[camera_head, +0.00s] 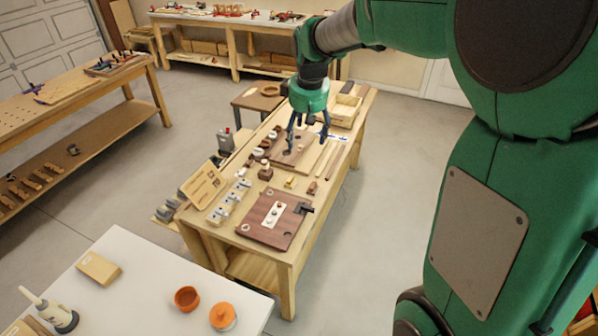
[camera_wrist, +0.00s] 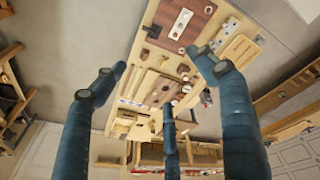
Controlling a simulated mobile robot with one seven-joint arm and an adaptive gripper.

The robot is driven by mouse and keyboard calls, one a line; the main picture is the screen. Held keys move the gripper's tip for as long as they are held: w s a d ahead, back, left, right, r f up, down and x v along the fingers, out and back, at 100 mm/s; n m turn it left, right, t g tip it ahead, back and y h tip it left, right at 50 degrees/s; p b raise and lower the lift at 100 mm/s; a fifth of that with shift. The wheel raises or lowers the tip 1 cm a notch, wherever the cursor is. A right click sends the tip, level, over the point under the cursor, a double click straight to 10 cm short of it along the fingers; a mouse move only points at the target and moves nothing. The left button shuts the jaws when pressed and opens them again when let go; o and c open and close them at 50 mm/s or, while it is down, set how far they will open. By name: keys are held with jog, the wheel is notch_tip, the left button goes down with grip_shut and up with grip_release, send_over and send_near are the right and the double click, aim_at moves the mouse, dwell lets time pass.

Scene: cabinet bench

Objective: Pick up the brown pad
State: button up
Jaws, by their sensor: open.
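My gripper (camera_head: 305,142) is open and empty above the far half of the wooden workbench (camera_head: 232,246). Its fingers also show spread wide in the wrist view (camera_wrist: 160,75). No thing is plainly a brown pad, and I cannot tell which it is. A dark brown board (camera_head: 290,228) with a white plate lies at the bench's near end; it shows at the top of the wrist view (camera_wrist: 203,18). Another brown board (camera_head: 281,163) lies beneath my gripper, partly hidden by the fingers. Small brown blocks (camera_head: 312,187) lie between the boards.
A white table (camera_head: 150,290) at the front holds a tan block (camera_head: 98,267), orange pots (camera_head: 187,298) and a white and dark tool. A wooden tray (camera_head: 345,110) stands at the bench's far end. Open floor lies right of the bench.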

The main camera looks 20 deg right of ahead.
jog(key=w+d+f+n+g+p, duration=0.1)
jog(key=w+d+f, duration=0.2)
jog(key=w+f, duration=0.35)
jog(key=w+d+f+n, duration=0.1)
jog(key=w+d+f, duration=0.3)
jog(key=w+f, duration=0.25)
jog(key=n+g+p, duration=0.2)
send_over(313, 185)
notch_tip(313, 185, down, 21)
jog(key=shift+w+d, duration=0.1)
jog(key=shift+d, duration=0.05)
jog(key=shift+f+b, duration=0.2)
jog(key=shift+b, duration=0.1)
jog(key=shift+f, duration=4.15)
jog(key=shift+f+b, duration=0.3)
jog(key=shift+f, duration=2.3)
